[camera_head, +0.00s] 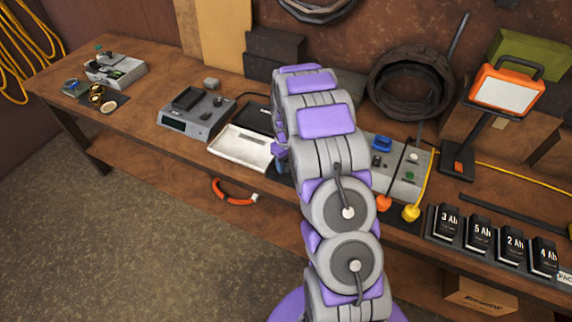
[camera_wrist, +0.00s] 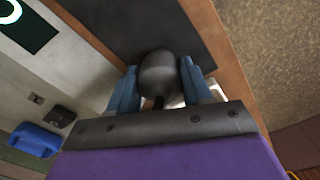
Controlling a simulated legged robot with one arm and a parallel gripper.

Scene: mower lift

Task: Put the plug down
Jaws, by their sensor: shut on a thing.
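My gripper (camera_wrist: 160,84) shows in the wrist view with its two blue fingers on either side of a dark grey, rounded plug (camera_wrist: 158,68). It is shut on the plug. The plug is over or near a dark mat (camera_wrist: 135,25) close to the bench edge; I cannot tell whether it touches the mat. In the head view my arm hides the plug and most of the gripper. An orange plug (camera_head: 384,203) and a yellow plug (camera_head: 411,213) lie at the front of the grey panel (camera_head: 403,178).
The wooden bench (camera_head: 140,117) has a white tray (camera_head: 240,148) and a grey device (camera_head: 196,117) left of my arm. Battery packs (camera_head: 479,233) and an orange work lamp (camera_head: 506,88) stand to the right. A blue part (camera_wrist: 35,139) sits on the panel.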

